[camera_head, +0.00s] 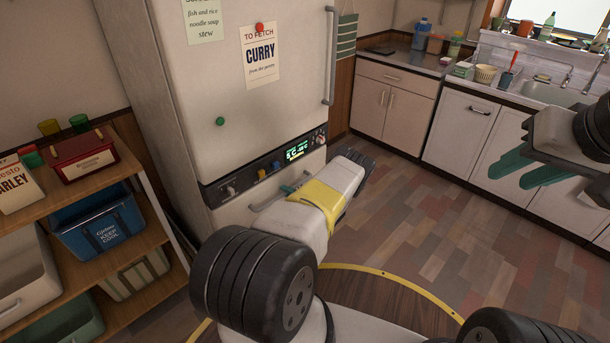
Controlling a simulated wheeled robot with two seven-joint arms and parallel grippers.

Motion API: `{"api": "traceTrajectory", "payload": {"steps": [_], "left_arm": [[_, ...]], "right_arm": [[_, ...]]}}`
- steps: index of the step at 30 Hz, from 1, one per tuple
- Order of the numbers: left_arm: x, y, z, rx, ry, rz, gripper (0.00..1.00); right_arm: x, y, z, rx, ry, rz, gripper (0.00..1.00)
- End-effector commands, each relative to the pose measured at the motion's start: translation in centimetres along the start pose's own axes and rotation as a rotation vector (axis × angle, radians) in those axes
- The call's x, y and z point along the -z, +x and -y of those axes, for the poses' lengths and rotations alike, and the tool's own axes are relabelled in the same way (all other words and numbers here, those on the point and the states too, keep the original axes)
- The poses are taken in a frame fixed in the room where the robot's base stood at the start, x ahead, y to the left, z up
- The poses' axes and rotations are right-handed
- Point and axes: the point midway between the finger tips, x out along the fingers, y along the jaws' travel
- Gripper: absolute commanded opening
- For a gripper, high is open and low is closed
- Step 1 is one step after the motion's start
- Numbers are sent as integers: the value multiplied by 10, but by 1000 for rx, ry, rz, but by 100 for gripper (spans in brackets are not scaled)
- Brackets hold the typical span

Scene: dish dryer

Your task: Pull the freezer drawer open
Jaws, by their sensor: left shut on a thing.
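The white fridge-freezer (225,85) stands at the centre left. Its freezer drawer (233,215) is below the dark control panel and looks flush with the body, though my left arm hides much of its front. The drawer's grey bar handle (264,204) shows at its left part. My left gripper (287,189) is at this handle, with a teal finger showing beside it. It is shut on the handle; the grip itself is mostly hidden by my white and yellow wrist. My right gripper (520,170) is raised at the right, with its teal fingers apart and empty.
A wooden shelf (120,165) with bins stands left of the fridge. A counter with a sink (545,92) runs along the back right. The tiled floor (410,215) between fridge and counter is clear.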

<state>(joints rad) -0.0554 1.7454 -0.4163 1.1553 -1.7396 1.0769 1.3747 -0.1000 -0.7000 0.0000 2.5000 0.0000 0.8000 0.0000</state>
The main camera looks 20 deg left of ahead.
Motion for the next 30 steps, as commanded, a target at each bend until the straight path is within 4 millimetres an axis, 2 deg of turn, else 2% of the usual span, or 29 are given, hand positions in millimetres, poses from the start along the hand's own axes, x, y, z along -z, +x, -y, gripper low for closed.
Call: {"api": "traceTrajectory", "payload": {"steps": [14,19,23,30], "left_arm": [[0,-1,-1,-1,0,-1,0],[1,-7,-2,-1,1,-3,0],[1,-18,-4,-2,1,-4,0],[2,-56,-12,-3,2,-5,0]], "right_arm": [[0,0,0,0,0,0,36],[0,0,0,0,0,0,36],[0,0,0,0,0,0,36],[0,0,0,0,0,0,36]]}}
